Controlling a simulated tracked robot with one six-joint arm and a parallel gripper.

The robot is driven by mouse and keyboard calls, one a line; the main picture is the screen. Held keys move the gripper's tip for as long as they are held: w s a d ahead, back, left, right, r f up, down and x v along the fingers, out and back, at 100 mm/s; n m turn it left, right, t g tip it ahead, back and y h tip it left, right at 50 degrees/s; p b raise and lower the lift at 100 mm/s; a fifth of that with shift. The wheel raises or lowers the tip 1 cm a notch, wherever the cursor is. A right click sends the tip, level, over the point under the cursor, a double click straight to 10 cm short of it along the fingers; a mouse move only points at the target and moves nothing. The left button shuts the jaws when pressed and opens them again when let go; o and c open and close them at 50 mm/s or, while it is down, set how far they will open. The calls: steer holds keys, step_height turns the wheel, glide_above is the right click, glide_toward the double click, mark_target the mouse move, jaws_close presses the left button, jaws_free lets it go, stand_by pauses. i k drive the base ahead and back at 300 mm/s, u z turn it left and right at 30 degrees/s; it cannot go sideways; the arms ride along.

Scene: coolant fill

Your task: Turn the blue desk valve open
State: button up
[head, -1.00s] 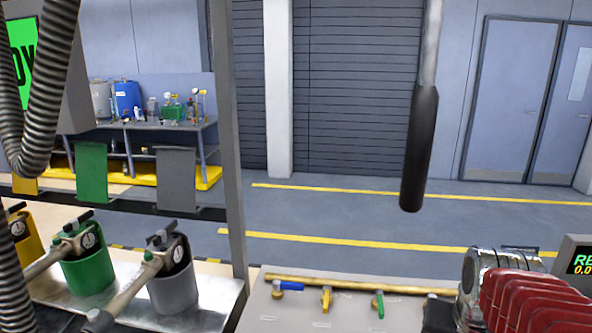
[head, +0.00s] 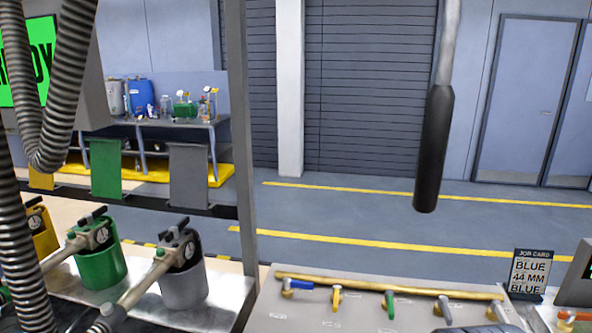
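The blue desk valve (head: 301,284) is at the left end of a brass pipe (head: 400,288) on the grey desk, low in the head view. Its blue handle points right, roughly along the pipe. Right of it on the same pipe are a yellow-handled valve (head: 337,300), a green-handled valve (head: 389,303) and a grey-handled valve (head: 444,308), whose handles point toward me across the pipe. My gripper's fingers do not show. Dark and grey parts at the bottom right edge may be my arm, cut off by the frame.
On the left are grey (head: 184,280), green (head: 100,265) and yellow (head: 40,232) holders with gauged nozzles. A black-sleeved rod (head: 432,150) hangs above the desk. A ribbed hose (head: 55,120) hangs at left.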

mark_target(287, 283)
steer(key=u, duration=0.55)
steer(key=i, duration=0.4)
steer(key=u, duration=0.7)
